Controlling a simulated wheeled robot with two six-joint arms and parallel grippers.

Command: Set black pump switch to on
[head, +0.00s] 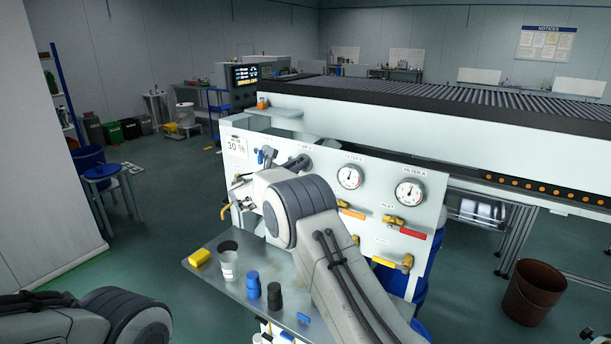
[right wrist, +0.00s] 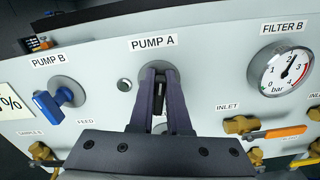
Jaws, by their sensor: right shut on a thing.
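The PUMP A switch (right wrist: 159,94), a dark handle on a round grey plate, sits on the white panel (right wrist: 207,80) in the right wrist view. It is mostly hidden between the fingers. My right gripper (right wrist: 159,82) is shut on it, with one finger on each side. The visible part of the handle points roughly up and down. In the head view my right gripper (head: 298,164) is at the upper panel, partly hidden by my own wrist. My left arm shows at the lower left, but its gripper is out of view.
A blue PUMP B switch (right wrist: 58,104) is left of PUMP A. The FILTER B gauge (right wrist: 284,71) and a brass valve with an orange handle (right wrist: 274,132) are to the right. Below, a shelf (head: 213,262) holds a yellow block, a cup and blue and black bottles.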

